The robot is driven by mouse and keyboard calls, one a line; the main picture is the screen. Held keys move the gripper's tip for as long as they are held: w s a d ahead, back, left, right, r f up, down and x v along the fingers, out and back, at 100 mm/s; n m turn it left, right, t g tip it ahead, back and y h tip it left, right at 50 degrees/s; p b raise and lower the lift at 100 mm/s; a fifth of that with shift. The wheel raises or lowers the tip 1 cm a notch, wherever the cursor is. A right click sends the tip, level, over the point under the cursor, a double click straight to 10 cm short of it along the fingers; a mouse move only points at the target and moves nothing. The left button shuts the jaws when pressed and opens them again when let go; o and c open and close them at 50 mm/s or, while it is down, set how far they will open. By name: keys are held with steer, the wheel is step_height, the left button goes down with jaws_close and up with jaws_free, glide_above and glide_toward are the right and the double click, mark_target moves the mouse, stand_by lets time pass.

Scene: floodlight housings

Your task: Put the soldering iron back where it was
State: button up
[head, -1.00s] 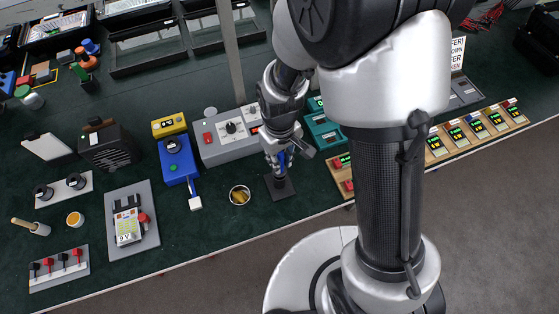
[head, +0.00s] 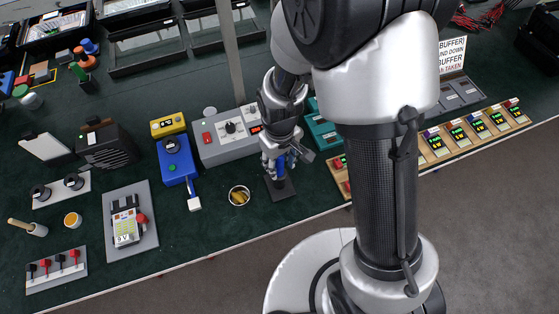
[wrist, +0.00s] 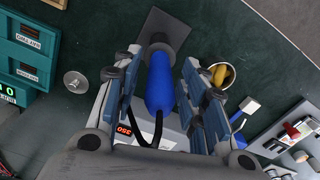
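The soldering iron has a blue handle and stands tip-down in its holder. In the wrist view the blue handle (wrist: 159,85) lies between my fingers. Its front end meets the grey collar of the holder (wrist: 165,37), which has a dark square base plate. In the head view the handle (head: 281,168) shows between my fingers above the holder's base (head: 280,189). My gripper (wrist: 163,95) is open around the handle, with visible gaps beside it. The iron's tip is hidden inside the holder. A black cable leaves the handle's rear end.
The grey soldering station (head: 228,137) stands just behind and left of the holder. A round tin (head: 239,196) with yellowish contents is to its left. Teal drawers (head: 324,129) and a wooden rack (head: 338,177) are close on the right. The bench's front edge is near.

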steer(key=shift+r, duration=0.1)
step_height(320, 180, up, 12)
steer(key=p, duration=0.4)
steer(key=shift+r, duration=0.2)
steer(key=shift+d+r, duration=0.15)
steer(key=shift+r, duration=0.2)
steer(key=s+d+r+m+t, duration=0.2)
steer(key=s+d+r, duration=0.3)
steer(key=r, duration=0.4)
steer(key=s+d+r+m+t, duration=0.2)
steer(key=s+d+r+m, duration=0.2)
steer(key=s+r, duration=0.4)
steer(key=shift+s+d+r+t, duration=0.3)
steer(key=shift+d+r, duration=0.1)
steer(key=shift+d, duration=0.4)
steer(key=shift+f+b, duration=0.35)
steer(key=shift+f, duration=0.1)
